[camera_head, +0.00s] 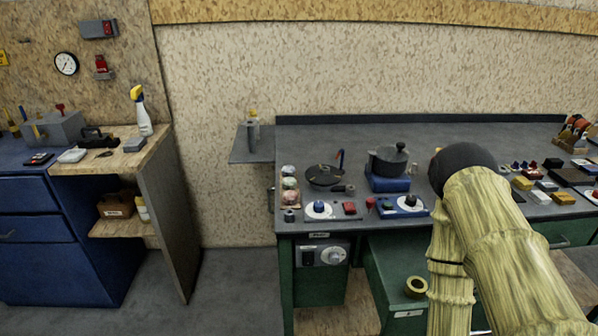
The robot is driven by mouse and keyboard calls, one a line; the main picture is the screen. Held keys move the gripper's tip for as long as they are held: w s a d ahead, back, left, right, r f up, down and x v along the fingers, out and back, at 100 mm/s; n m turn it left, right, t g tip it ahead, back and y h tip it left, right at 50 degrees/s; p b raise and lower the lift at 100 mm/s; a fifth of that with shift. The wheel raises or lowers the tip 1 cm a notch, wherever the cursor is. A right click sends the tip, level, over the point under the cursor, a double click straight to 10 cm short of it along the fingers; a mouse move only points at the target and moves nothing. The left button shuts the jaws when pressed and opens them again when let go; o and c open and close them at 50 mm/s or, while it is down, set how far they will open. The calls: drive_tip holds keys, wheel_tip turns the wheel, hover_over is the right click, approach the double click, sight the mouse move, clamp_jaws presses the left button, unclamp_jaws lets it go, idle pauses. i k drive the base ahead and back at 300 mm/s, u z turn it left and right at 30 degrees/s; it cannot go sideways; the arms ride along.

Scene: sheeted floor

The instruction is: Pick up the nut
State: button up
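A small yellowish ring with a dark hole (416,287) lies at the green drawer or cabinet front under the grey-topped workbench. It may be the nut, but it is too small to tell. No other thing can be surely named as the nut. My arm, with a bamboo-like surface and a dark rounded joint, rises at the right and hides part of the bench and the drawers. My gripper is not in view, so its fingers cannot be seen.
The workbench (300,130) holds a pan (325,176), a dark pot (392,160) on a blue base, dials and several small blocks. A blue cabinet (40,230) and a wooden side table (150,160) with a spray bottle (140,110) stand left. Grey floor (235,275) between them is clear.

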sight(324, 170)
drive_tip(key=u, duration=1.8)
drive_tip(key=i, duration=1.4)
drive_tip(key=z, duration=2.15)
